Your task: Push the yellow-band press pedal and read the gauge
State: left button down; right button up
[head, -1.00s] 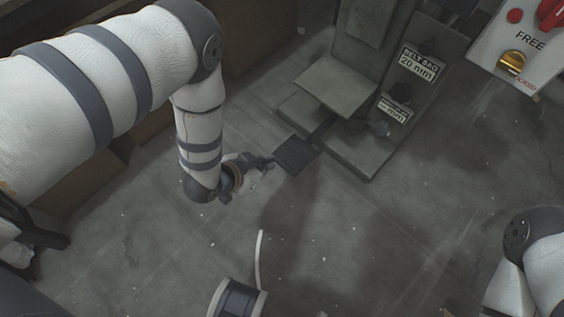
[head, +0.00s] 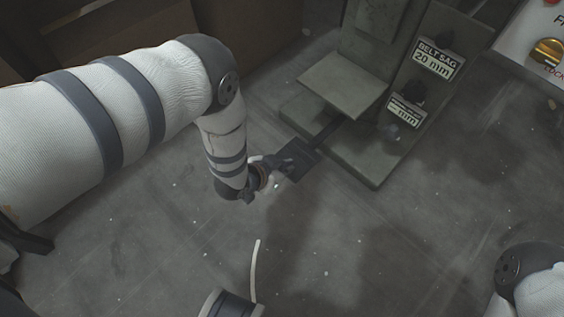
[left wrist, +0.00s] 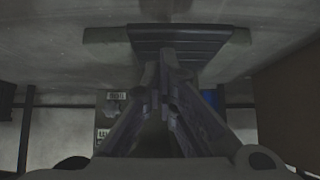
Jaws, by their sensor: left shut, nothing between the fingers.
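The press (head: 345,85) is a grey-green machine at the upper middle of the head view. Its dark pedal (head: 302,170) sits at the end of a bar low at its front left. My left gripper (head: 287,162) is shut and empty, with its fingertips at the pedal's left part. In the left wrist view the shut fingers (left wrist: 165,66) point at the ribbed pedal (left wrist: 190,36); I cannot tell whether they touch it. A sign on the press (head: 435,58) reads "BELT SAG 20 mm". A smaller display (head: 405,111) ends in "mm". No yellow band shows. My right gripper is out of view.
A light panel (head: 520,50) with a gold knob (head: 548,51) stands at the upper right. Brown boxes (head: 125,35) are at the upper left. A dark spool-like part with a thin white strip (head: 255,270) is at the bottom middle.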

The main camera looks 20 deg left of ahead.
pick_arm(q)
jog(key=shift+f, duration=0.75)
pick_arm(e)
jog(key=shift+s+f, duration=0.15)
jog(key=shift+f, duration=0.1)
pick_arm(q)
notch_tip(320, 180, down, 8)
jog(key=b, duration=0.5)
jog(key=shift+s+f, duration=0.2)
jog(key=shift+s, duration=0.05)
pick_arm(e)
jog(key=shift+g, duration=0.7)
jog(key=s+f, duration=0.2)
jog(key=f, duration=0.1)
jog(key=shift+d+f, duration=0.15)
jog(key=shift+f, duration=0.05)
pick_arm(q)
jog(key=shift+a+r, duration=0.1)
